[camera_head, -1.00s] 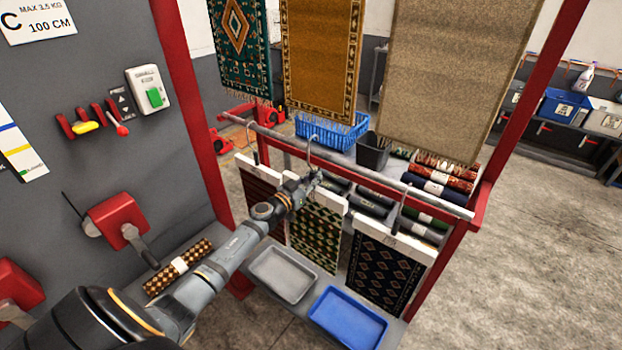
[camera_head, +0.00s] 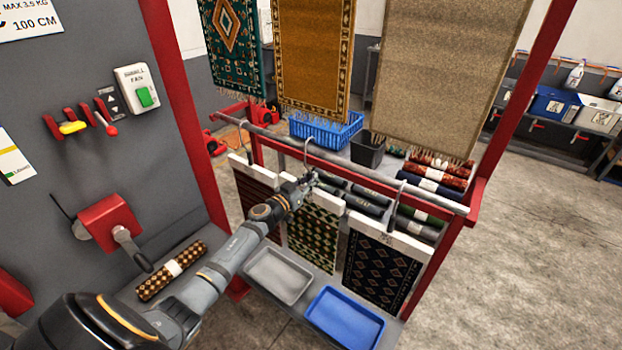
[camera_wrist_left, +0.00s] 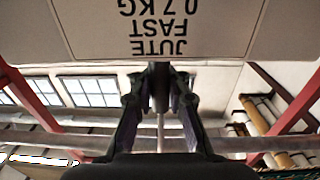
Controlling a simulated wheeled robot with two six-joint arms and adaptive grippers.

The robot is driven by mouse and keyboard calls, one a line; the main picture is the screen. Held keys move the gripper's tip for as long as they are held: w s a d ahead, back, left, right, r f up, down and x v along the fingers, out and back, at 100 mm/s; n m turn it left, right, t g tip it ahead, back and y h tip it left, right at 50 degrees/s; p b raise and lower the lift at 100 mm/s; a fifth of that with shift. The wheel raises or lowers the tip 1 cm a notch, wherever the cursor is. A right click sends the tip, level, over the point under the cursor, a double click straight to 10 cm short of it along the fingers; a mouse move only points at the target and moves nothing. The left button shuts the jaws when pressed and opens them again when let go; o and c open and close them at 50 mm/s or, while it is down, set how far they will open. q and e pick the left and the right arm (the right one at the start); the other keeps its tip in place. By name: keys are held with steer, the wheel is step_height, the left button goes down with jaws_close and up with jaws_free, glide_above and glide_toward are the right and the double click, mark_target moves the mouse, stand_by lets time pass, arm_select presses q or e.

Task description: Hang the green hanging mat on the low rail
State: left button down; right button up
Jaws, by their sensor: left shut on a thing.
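The green hanging mat (camera_head: 313,238), patterned in green and tan, hangs upright between a dark red mat (camera_head: 257,200) and a navy mat (camera_head: 378,270). The low rail (camera_head: 345,163) is a grey bar running across above them. The green mat's wire hook (camera_head: 307,146) shows at the rail, but I cannot tell whether it bears on it. My left gripper (camera_head: 309,180) is at the top of this mat, just below the rail, and covers part of its white header. In the left wrist view my gripper (camera_wrist_left: 160,100) is shut on the thin hanger stem. My right gripper is not in view.
Large rugs, teal (camera_head: 236,45), gold (camera_head: 316,50) and beige (camera_head: 435,75), hang above the rail. Rolled rugs, a blue basket (camera_head: 325,133) and a black bin (camera_head: 367,150) stand behind. A grey tray (camera_head: 279,275) and a blue tray (camera_head: 345,318) lie below. A red post (camera_head: 525,90) stands right.

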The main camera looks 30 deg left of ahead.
arm_select(q)
steer(key=shift+f+b, duration=0.75)
steer(key=shift+f, duration=0.35)
steer(key=c, duration=1.2)
jaws_free()
steer(key=shift+f, duration=0.1)
steer(key=shift+s, duration=0.1)
steer(key=s, duration=0.7)
steer(key=shift+a, duration=0.45)
steer(key=shift+s, duration=0.15)
